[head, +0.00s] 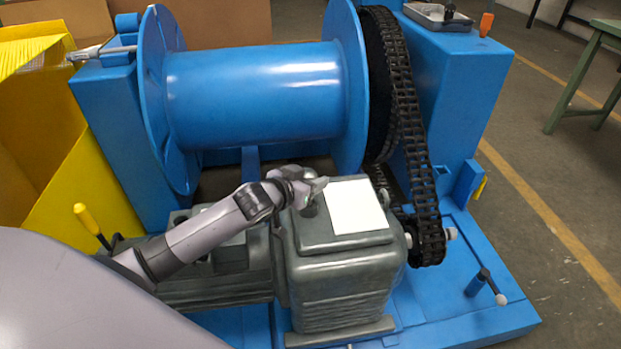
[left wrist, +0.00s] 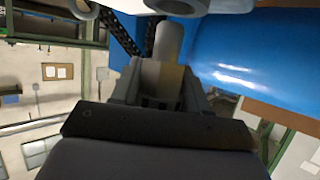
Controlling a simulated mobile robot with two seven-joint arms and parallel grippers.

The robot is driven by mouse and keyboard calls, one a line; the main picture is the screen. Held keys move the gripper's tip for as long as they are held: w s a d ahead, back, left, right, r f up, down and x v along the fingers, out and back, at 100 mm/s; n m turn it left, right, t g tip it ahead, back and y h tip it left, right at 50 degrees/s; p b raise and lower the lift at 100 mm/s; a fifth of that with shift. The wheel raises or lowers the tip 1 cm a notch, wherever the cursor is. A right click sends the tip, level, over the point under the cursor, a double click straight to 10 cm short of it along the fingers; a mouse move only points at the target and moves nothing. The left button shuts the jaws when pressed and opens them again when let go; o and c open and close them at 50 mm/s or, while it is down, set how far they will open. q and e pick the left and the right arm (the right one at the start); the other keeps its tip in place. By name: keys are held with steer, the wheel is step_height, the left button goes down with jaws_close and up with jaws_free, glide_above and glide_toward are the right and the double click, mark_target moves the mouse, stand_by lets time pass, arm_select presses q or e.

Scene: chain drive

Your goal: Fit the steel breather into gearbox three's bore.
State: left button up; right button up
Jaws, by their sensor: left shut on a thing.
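My left gripper (head: 316,186) is over the left part of the top of the grey gearbox (head: 345,270). It is shut on a grey, cylindrical steel breather (left wrist: 168,42), which stands out beyond the jaws in the left wrist view. In the head view a rounded grey piece (head: 309,205) shows just below the jaws, close to the gearbox top; I cannot tell whether it touches. The bore is not visible, and no number can be read on the gearbox. My right gripper is not in view.
A blank white sheet (head: 356,206) covers the right of the gearbox top. A blue drum (head: 255,95) stands behind, with a black chain (head: 412,140) at the right. A yellow-handled lever (head: 88,222) is at the left, and a small tray (head: 437,15) at the back right.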

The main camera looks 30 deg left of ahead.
arm_select(q)
steer(key=shift+p, duration=0.65)
stand_by(0.7)
steer(key=shift+f+b, duration=1.2)
steer(key=shift+f, duration=0.85)
steer(key=o, duration=1.2)
steer(key=shift+s, duration=0.1)
steer(key=p+v, duration=0.1)
steer(key=v, duration=0.4)
steer(key=shift+p, duration=0.4)
steer(key=shift+v, duration=1)
